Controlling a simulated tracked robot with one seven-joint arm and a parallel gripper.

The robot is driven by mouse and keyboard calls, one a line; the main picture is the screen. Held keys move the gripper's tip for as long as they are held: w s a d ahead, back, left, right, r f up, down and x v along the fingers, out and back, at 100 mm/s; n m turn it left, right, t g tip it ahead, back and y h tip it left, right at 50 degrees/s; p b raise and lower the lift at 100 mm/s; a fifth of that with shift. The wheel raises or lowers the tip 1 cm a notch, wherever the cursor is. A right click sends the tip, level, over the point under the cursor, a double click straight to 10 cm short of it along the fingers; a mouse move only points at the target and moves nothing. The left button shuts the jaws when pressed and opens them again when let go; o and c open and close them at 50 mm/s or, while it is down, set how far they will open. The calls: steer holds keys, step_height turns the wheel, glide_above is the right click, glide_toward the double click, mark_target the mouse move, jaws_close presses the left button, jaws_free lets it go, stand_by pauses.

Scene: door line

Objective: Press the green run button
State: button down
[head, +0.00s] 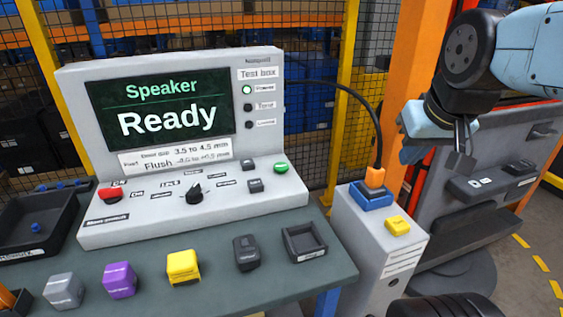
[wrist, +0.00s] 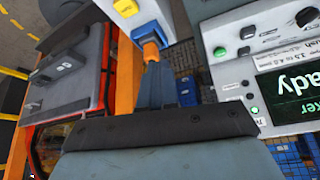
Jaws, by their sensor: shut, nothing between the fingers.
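The green run button (head: 281,167) is a round cap at the right of the test box's sloping panel. It also shows in the wrist view (wrist: 219,53), right of centre near the top. The test box (head: 180,215) has a screen reading "Speaker Ready". My gripper (head: 461,160) is shut and empty, pointing down, well to the right of the button and apart from it. Nothing hides the button in either view.
A red button (head: 110,194) and a black knob (head: 194,194) share the panel. A grey cabinet (head: 375,245) with a yellow button (head: 397,225) and orange plug (head: 375,177) stands right of the bench. A black cable arches between box and plug. Several blocks lie in front.

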steer(key=w+a+f+m+t+y, duration=0.1)
steer(key=w+a, duration=0.4)
steer(key=w, duration=0.4)
steer(key=w+a+f+y, duration=0.1)
steer(key=w+a, duration=0.3)
steer(key=w, duration=0.4)
steer(key=m+t+y, duration=0.1)
steer(key=m+t, duration=0.1)
steer(key=m, duration=0.2)
glide_above(283, 167)
step_height(283, 167, down, 10)
steer(key=shift+w, duration=0.1)
steer(key=shift+f, duration=4.3)
steer(key=shift+f, duration=0.85)
steer(key=shift+r, duration=0.95)
